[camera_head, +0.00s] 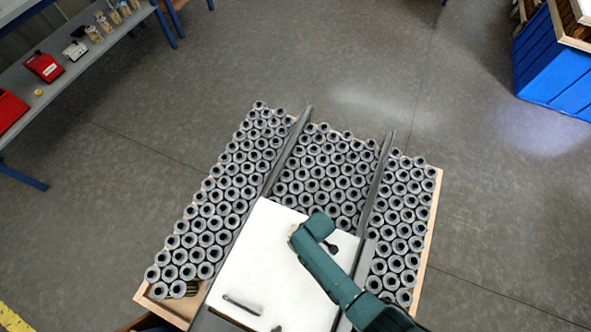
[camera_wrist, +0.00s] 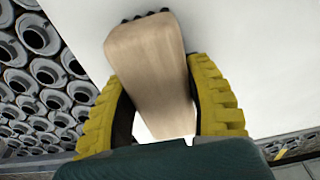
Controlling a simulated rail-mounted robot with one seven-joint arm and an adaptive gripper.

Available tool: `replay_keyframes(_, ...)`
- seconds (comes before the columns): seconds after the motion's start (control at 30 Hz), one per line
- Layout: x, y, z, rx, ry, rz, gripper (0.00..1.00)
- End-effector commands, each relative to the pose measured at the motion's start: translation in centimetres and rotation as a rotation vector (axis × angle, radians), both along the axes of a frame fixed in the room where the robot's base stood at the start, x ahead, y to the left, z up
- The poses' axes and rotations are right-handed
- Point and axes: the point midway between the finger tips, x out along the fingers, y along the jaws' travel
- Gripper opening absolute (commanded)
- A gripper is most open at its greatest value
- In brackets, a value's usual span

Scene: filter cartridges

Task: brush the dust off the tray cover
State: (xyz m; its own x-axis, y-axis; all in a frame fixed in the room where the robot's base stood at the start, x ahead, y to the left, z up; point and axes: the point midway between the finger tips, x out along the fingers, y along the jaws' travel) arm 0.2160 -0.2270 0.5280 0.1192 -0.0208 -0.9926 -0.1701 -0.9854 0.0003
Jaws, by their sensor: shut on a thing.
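The tray cover (camera_head: 262,262) is a flat white panel over the near middle of the cartridge tray; its white surface also fills much of the wrist view (camera_wrist: 255,60). In the wrist view, my gripper (camera_wrist: 158,75) has its yellow fingers shut on a brush (camera_wrist: 150,65) with a pale wooden body. Dark bristle tips show at the brush's far end, over or against the cover; I cannot tell if they touch. A dark bar (camera_head: 241,305) lies on the cover's near left part. I cannot make out dust clearly.
Many grey cartridges (camera_head: 215,195) stand packed in the wooden tray (camera_head: 433,215), with two dark rails (camera_head: 290,150) running along it. A shelf (camera_head: 85,55) with red boxes is at upper left, a blue crate (camera_head: 550,65) at upper right. Open floor lies between.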

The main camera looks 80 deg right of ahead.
Motion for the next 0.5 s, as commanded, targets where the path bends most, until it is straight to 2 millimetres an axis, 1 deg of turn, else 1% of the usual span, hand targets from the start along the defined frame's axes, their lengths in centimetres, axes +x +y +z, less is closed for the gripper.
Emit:
replay_keyframes(0.03,0.0,-0.1,0.7,0.000,0.001,0.001,0.23)
replay_keyframes(0.07,0.0,0.0,0.9,0.001,0.002,0.002,0.23)
replay_keyframes(0.13,0.0,0.0,2.6,-0.001,-0.001,0.004,0.23)
replay_keyframes(0.5,0.2,0.2,5.6,0.000,-0.001,0.010,0.23)
